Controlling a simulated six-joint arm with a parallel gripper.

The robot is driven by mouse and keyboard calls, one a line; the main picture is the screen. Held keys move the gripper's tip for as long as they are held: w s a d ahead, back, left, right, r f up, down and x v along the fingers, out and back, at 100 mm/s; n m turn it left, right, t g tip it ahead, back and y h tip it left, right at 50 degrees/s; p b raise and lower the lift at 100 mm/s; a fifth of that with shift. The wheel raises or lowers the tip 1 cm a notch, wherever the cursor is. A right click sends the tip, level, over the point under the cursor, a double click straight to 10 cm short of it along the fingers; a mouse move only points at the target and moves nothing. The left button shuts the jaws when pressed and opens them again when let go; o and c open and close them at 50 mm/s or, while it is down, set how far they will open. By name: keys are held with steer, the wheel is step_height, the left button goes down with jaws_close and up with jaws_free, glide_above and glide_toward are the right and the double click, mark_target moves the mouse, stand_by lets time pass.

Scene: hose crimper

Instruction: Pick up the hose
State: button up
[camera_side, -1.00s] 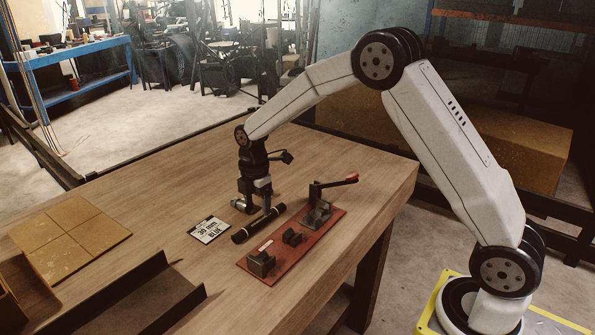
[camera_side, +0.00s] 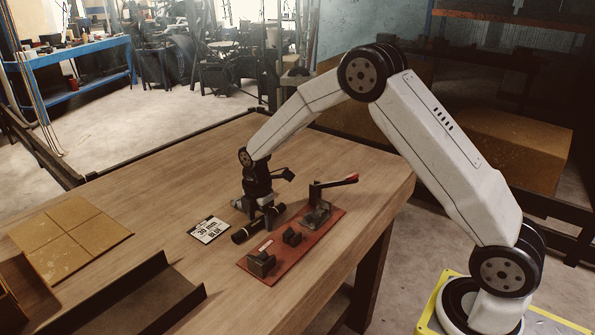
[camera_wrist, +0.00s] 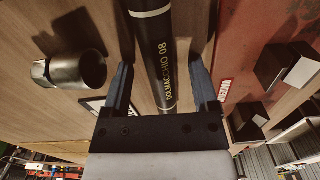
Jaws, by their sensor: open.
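The black hose (camera_side: 246,232) lies on the wooden table between a printed card and the red crimper base. In the wrist view the hose (camera_wrist: 155,50) shows pale bands and lettering, and runs between my two fingers. My gripper (camera_side: 261,217) is open and low over the hose, one finger on each side of it. In the wrist view my gripper (camera_wrist: 165,85) has visible gaps between its fingers and the hose. The side view hides part of the hose behind my fingers.
A metal fitting (camera_wrist: 80,70) lies beside the hose. The red crimper base (camera_side: 292,257), with a red-handled lever (camera_side: 335,183), stands to the right. A card (camera_side: 209,229) lies left. A dark tray (camera_side: 130,295) and a tan tiled board (camera_side: 70,238) are farther left.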

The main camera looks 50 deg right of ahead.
jaws_close()
steer(key=shift+r, duration=0.1)
steer(key=shift+r, duration=0.4)
steer(key=s+r, duration=1.2)
steer(key=s, duration=0.2)
steer(key=shift+a, duration=0.25)
stand_by(0.6)
